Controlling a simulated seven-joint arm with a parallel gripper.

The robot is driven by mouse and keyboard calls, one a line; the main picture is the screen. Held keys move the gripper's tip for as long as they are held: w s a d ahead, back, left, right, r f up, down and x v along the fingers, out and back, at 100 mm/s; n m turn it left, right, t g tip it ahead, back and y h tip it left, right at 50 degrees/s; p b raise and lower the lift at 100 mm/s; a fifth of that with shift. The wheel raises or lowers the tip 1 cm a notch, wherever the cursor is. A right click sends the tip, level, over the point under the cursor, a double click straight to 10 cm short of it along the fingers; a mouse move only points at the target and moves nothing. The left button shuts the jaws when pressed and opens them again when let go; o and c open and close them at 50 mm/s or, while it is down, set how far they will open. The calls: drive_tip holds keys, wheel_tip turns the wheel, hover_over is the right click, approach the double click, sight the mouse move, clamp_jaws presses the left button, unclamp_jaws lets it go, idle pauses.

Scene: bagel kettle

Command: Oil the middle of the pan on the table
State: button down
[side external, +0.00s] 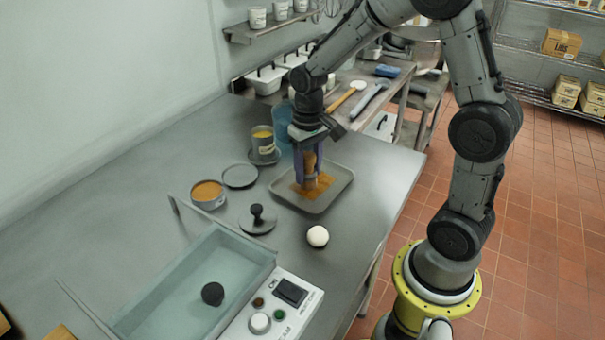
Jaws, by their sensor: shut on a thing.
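The grey rectangular pan (340,179) lies flat on the metal table (130,190). An orange-brown patch (325,181) covers part of its middle. My gripper (307,173) points straight down over the pan, its purple fingers shut on a tan brush-like tool (309,161). The tool's lower end is at the patch; I cannot tell whether it touches the pan. A round tin with orange-brown contents (208,193) stands left of the pan. A grey cup with yellow contents (263,140) stands behind, to the left.
A flat round lid (240,175) and a black-knobbed lid (257,221) lie left of the pan. A white ball (317,236) sits in front. A translucent blue container (283,130) stands close behind my gripper. A water-filled basin with controls (205,280) occupies the near left.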

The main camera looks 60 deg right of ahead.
drive_tip(key=shift+s+d, duration=0.15)
drive_tip(key=shift+d, duration=1.4)
drive_tip(key=shift+s+d, duration=0.15)
drive_tip(key=shift+d, duration=1.4)
drive_tip(key=shift+w+a, duration=0.15)
drive_tip(key=shift+a, duration=1.6)
drive_tip(key=shift+w+a, duration=0.2)
drive_tip(key=shift+a, duration=1.6)
drive_tip(key=shift+w+a, duration=0.15)
drive_tip(key=shift+a, duration=1.6)
wheel_tip(320, 180, up, 8)
drive_tip(key=shift+d, duration=0.1)
